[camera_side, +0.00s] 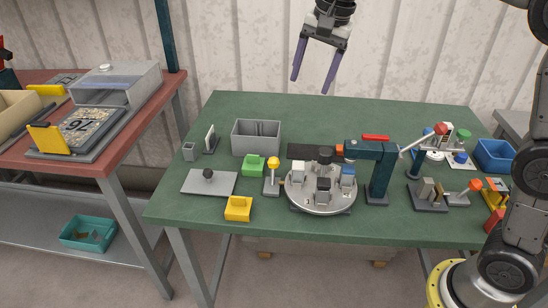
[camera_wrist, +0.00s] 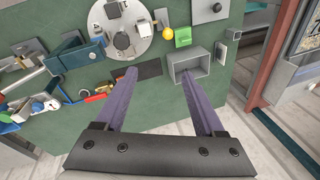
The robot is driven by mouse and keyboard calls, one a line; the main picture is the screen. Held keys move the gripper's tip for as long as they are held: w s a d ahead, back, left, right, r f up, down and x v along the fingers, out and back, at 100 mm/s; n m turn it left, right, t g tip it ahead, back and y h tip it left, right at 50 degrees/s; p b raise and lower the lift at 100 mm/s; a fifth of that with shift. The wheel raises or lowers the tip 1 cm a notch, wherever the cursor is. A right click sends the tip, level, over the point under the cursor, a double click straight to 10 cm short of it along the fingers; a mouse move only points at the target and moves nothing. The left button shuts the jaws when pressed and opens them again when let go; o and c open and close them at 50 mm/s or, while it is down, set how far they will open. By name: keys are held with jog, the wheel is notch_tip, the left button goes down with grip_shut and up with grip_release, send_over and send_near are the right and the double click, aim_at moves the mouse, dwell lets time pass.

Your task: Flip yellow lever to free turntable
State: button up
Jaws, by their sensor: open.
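The yellow lever (camera_side: 273,163) is a yellow knob on a short post on a grey base, at the left edge of the turntable. Its knob also shows in the wrist view (camera_wrist: 168,33). The turntable (camera_side: 320,203) is a round grey disc with several small blocks on it; it also shows in the wrist view (camera_wrist: 143,43). My gripper (camera_side: 310,85) is open and empty, high above the back of the green table, well apart from the lever. Its purple fingers show in the wrist view (camera_wrist: 159,72).
A teal press arm (camera_side: 380,180) stands at the turntable's right. A grey bin (camera_side: 235,136), a green block (camera_side: 248,162) and a yellow block (camera_side: 238,208) are near the lever. Clamps and levers crowd the right side. The green table's (camera_side: 270,107) back strip is clear.

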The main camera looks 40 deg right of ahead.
jog(key=w+a+f, duration=0.2)
jog(key=w+f, duration=0.3)
jog(key=g, duration=0.2)
send_near(274, 158)
jog(key=f, duration=1)
jog(key=shift+w+a, duration=0.2)
jog(key=shift+w, duration=0.15)
jog(key=shift+c, duration=0.2)
grip_shut()
jog(key=shift+r, duration=0.1)
